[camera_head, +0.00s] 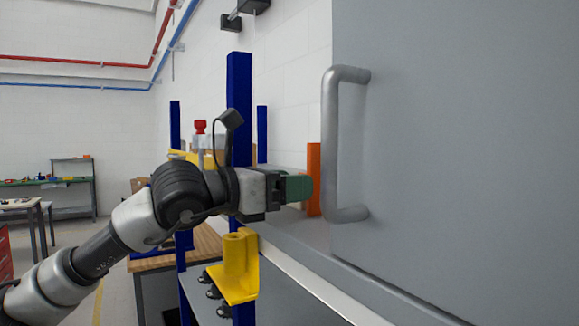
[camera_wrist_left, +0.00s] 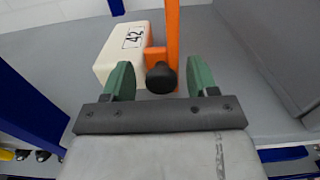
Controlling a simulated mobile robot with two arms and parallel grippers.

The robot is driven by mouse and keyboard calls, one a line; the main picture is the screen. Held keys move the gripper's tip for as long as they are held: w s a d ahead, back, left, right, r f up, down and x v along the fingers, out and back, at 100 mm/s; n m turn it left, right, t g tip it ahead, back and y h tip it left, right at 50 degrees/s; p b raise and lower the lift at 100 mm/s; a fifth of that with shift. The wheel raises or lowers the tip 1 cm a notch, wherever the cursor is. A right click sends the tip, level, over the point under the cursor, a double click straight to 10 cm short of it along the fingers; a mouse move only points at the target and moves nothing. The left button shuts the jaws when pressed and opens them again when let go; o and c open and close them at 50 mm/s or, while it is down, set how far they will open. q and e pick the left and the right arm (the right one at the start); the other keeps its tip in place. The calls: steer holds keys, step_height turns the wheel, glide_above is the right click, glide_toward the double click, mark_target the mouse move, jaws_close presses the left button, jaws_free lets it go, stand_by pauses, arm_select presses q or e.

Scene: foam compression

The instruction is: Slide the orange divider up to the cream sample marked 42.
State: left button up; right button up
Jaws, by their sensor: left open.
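The orange divider (camera_wrist_left: 172,28) is an upright strip with a small foot and a black knob (camera_wrist_left: 161,78). It also shows in the head view (camera_head: 314,165), standing on the grey surface. The cream sample (camera_wrist_left: 117,58) marked 42 lies just left of the divider in the left wrist view; I cannot tell if they touch. In the head view the sample is mostly hidden behind my gripper. My left gripper (camera_wrist_left: 161,80) is open, its green fingers on either side of the knob with visible gaps. In the head view the gripper (camera_head: 300,188) is beside the divider. My right gripper is not in view.
A grey panel (camera_head: 460,130) with a metal handle (camera_head: 331,140) stands close right of my left gripper. Blue posts (camera_head: 239,100) rise behind the wrist. A yellow bracket (camera_head: 238,268) sits below it. The grey surface (camera_wrist_left: 235,60) right of the divider is clear.

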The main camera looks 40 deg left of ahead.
arm_select(q)
steer(key=shift+w+d+f, duration=0.1)
steer(key=shift+w, duration=0.15)
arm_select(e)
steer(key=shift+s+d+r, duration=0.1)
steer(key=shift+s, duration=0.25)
arm_select(q)
jaws_close()
steer(key=shift+w+a+b, duration=0.15)
steer(key=shift+a+b, duration=0.25)
steer(key=shift+a, duration=0.4)
steer(key=shift+w+a, duration=0.15)
steer(key=shift+a, duration=0.4)
jaws_free()
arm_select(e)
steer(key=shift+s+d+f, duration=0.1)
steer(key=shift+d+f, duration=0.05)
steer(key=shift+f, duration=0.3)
